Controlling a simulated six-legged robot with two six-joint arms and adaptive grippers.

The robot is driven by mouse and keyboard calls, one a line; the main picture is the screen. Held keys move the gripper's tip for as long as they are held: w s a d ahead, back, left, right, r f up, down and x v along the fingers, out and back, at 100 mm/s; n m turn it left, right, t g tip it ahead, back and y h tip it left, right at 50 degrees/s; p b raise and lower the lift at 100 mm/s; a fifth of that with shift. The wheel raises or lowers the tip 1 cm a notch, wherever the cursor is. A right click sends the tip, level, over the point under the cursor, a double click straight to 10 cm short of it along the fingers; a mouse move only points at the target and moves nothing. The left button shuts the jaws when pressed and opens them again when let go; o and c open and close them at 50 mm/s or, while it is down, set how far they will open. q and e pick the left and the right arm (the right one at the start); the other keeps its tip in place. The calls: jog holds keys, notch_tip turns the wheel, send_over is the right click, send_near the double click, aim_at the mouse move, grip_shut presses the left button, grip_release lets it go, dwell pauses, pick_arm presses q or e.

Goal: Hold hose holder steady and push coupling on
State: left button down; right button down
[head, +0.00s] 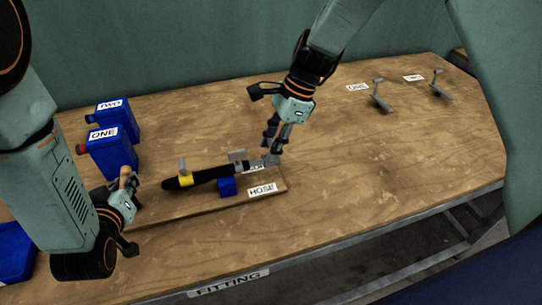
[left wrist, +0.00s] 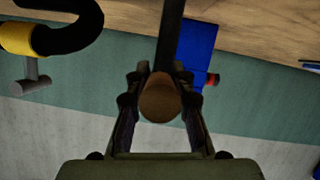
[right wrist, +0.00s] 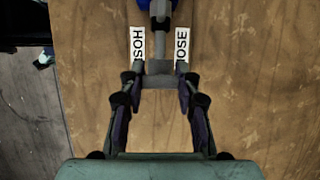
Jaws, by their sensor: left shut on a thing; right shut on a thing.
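A black hose (head: 208,175) with a yellow band (head: 186,180) lies across the blue hose holder block (head: 227,187) on a wooden board. A grey piece (head: 237,156) stands up from it. My left gripper (head: 126,184) is shut on a brown-ended dark handle (left wrist: 160,100), left of the hose; I cannot tell how it joins the holder. My right gripper (head: 272,153) is shut on a grey coupling (head: 269,160) at the hose's right end. In the right wrist view, the coupling's crosspiece (right wrist: 160,78) lies between the fingertips; whether it is fully seated cannot be told.
Two blue containers labelled ONE (head: 108,150) and TWO (head: 117,113) stand at the back left. A HOSE label (head: 262,189) lies on the board. Two grey fittings (head: 380,98) (head: 438,85) stand at the far right.

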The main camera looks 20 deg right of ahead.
pick_arm(q)
jog(key=shift+s+f, duration=0.2)
jog(key=shift+f, duration=0.05)
pick_arm(e)
jog(key=shift+a, duration=1.7)
jog(key=c, duration=0.9)
grip_release()
jog(key=shift+a, duration=0.1)
jog(key=shift+o, duration=0.2)
jog(key=v, duration=1.2)
